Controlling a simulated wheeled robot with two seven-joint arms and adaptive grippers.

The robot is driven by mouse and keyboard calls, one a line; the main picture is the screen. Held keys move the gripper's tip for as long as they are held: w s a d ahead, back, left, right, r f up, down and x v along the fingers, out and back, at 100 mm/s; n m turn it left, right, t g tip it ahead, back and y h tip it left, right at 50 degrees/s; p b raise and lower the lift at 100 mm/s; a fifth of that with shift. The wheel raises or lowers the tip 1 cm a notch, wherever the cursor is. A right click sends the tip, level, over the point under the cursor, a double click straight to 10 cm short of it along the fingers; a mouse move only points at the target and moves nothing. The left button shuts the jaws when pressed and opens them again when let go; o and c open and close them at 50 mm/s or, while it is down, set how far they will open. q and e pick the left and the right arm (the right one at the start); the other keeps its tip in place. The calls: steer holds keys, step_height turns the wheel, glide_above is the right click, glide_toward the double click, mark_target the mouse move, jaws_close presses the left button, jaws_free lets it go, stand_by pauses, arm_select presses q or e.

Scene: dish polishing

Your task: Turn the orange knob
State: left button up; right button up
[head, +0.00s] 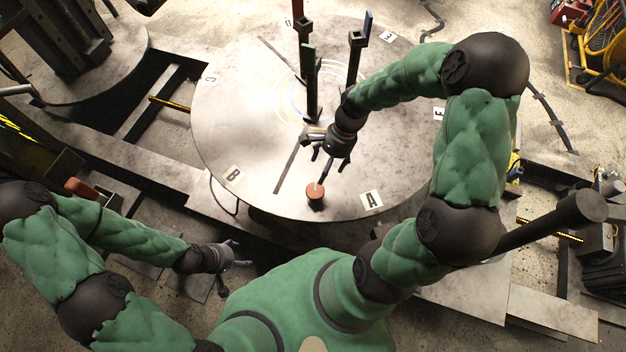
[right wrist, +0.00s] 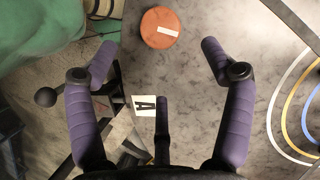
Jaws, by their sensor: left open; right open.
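The orange knob (head: 315,190) is a short round cap with a white stripe on top. It sits near the front edge of the round grey table (head: 235,120), between labels B and A. My right gripper (head: 325,162) is open and empty, just behind the knob in the head view. In the right wrist view the knob (right wrist: 160,28) shows whole, beyond and between the spread purple fingers of the gripper (right wrist: 157,52), with no finger touching it. My left gripper (head: 235,260) is open and empty, low at the left, away from the round table.
Upright posts with red (head: 303,30), green (head: 310,75) and blue (head: 362,38) parts stand behind my right gripper. White letter labels ring the table, such as A (head: 371,200) and B (head: 233,176). A dark thick-ended rod (head: 575,210) stands at the right.

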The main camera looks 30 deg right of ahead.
mark_target(316, 190)
steer(key=b+x, duration=0.1)
steer(key=x, duration=0.8)
steer(key=shift+a+f+b, duration=0.1)
steer(key=shift+f+b, duration=0.25)
steer(key=shift+b, duration=0.05)
steer(key=shift+c, duration=0.3)
steer(key=shift+s, duration=0.1)
steer(key=c, duration=1.1)
